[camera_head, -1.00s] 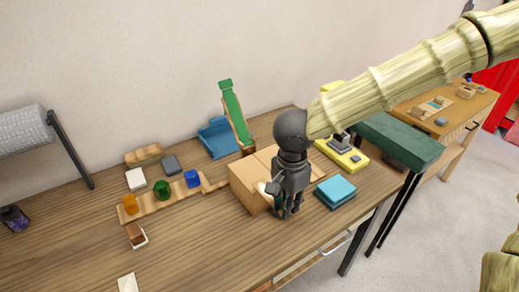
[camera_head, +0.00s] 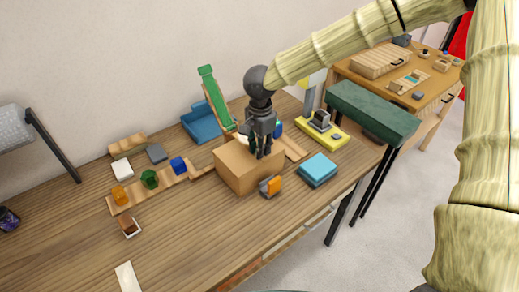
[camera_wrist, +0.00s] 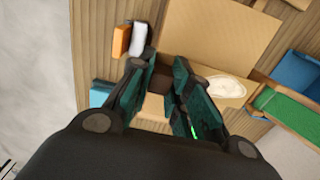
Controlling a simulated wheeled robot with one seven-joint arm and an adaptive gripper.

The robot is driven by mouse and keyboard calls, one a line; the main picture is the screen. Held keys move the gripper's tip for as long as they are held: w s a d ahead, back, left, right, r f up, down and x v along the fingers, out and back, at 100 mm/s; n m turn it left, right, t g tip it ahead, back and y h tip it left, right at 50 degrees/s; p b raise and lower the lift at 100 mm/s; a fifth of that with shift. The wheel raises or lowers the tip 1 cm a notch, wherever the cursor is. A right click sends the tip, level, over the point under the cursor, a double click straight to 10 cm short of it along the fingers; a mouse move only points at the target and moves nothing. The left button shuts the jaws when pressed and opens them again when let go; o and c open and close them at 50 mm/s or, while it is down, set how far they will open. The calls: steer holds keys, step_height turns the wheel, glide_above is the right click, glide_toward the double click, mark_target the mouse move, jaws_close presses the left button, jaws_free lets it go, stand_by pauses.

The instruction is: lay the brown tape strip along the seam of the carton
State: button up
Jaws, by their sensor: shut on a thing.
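The tan carton (camera_head: 240,168) stands on the wooden table in the head view, and its top fills the upper middle of the wrist view (camera_wrist: 215,30). My gripper (camera_head: 260,154) points down at the carton's right part; its dark green fingers (camera_wrist: 160,92) are close together in the wrist view. A small dark brown piece (camera_wrist: 159,82), seemingly the tape strip, shows between the fingertips. The fingers hide most of it, and I cannot tell whether it touches the carton. A white oval thing (camera_wrist: 226,88) lies beside the fingers, by the carton's far side.
An orange and grey object (camera_head: 271,186) stands in front of the carton. A green ramp (camera_head: 216,97) and blue tray (camera_head: 202,122) stand behind.

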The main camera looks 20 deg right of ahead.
steer(key=shift+w, duration=0.3)
steer(key=shift+w+f+p, duration=0.15)
steer(key=shift+w+p, duration=0.05)
steer(key=shift+p, duration=0.15)
step_height(320, 180, down, 3)
steer(key=shift+f+p, duration=0.2)
steer(key=shift+p, duration=0.35)
steer(key=shift+d, duration=0.1)
steer(key=o, duration=0.7)
step_height(320, 180, up, 12)
steer(key=b, duration=0.2)
steer(key=shift+r+b, duration=0.1)
steer(key=shift+b, duration=0.2)
